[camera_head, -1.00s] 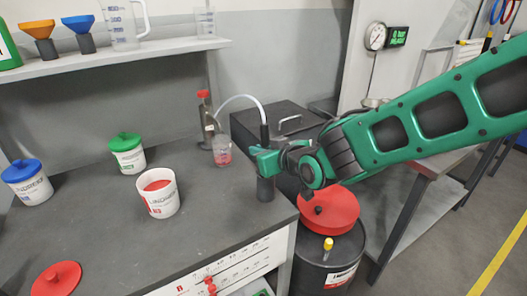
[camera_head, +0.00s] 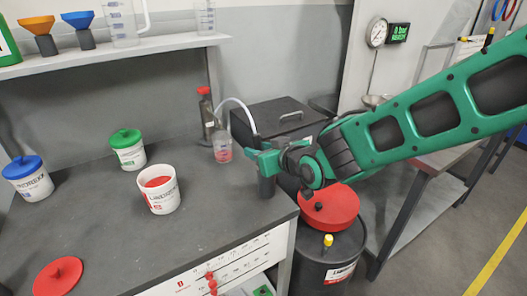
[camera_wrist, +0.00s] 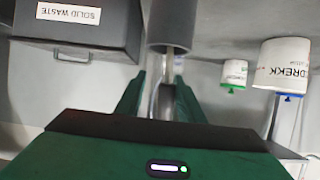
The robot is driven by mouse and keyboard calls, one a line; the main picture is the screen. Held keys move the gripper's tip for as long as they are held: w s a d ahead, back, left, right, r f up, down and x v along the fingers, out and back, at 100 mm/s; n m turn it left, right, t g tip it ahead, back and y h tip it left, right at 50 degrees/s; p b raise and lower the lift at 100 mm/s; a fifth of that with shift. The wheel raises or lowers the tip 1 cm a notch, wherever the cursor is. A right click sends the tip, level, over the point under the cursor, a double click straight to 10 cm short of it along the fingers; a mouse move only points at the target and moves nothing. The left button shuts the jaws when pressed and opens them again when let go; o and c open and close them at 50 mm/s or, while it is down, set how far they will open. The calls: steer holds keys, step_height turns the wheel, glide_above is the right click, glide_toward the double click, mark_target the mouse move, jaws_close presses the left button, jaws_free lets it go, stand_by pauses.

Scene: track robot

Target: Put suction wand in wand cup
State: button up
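The suction wand's dark handle (camera_head: 257,142) shows just above my gripper in the head view, leaning slightly left, with a pale hose arching from its top. My gripper (camera_head: 267,161) is at the bench's right edge, directly above the dark wand cup (camera_head: 266,187). In the wrist view, which looks upside down, the cup (camera_wrist: 170,32) is at top centre. A thin pale rod, apparently the wand (camera_wrist: 168,68), runs to its mouth and seems to be inside. My gripper's fingers (camera_wrist: 161,92) stand apart on both sides of it, with a gap. The wand's lower end is hidden.
A red-capped bottle (camera_head: 206,115) and clear jar (camera_head: 222,147) stand left of my gripper. A dark box (camera_head: 285,118) is behind it. An open white tub (camera_head: 160,190) and lidded tubs are further left. A red-topped drum (camera_head: 328,208) stands right of the bench.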

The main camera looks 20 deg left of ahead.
steer(key=shift+r, duration=0.3)
steer(key=v, duration=1.2)
steer(key=shift+r, duration=0.35)
steer(key=w+d+f+m+h, duration=0.1)
steer(key=d+f+m+h, duration=0.15)
steer(key=d, duration=0.85)
steer(key=w+d+f+m+g+h, duration=0.15)
steer(key=d+h, duration=0.25)
steer(key=d, duration=0.7)
steer(key=w+d+f+m+h, duration=0.1)
steer(key=d+m+h, duration=0.2)
steer(key=d, duration=0.8)
steer(key=s+d+f+m+g+h, duration=0.1)
steer(key=s+d+m, duration=0.1)
steer(key=s+d, duration=0.3)
steer(key=s+d+f+m+g+h, duration=0.1)
steer(key=s+d+m+g, duration=0.15)
steer(key=d, duration=0.45)
steer(key=s+d+m+g, duration=0.2)
steer(key=s+d, duration=0.2)
steer(key=s, duration=0.5)
steer(key=s+d+m+g+y, duration=0.1)
steer(key=s+d+m, duration=0.2)
steer(key=s, duration=0.5)
steer(key=shift+s+d+f+g, duration=0.3)
steer(key=shift+s+d+g, duration=0.1)
steer(key=shift+d, duration=0.35)
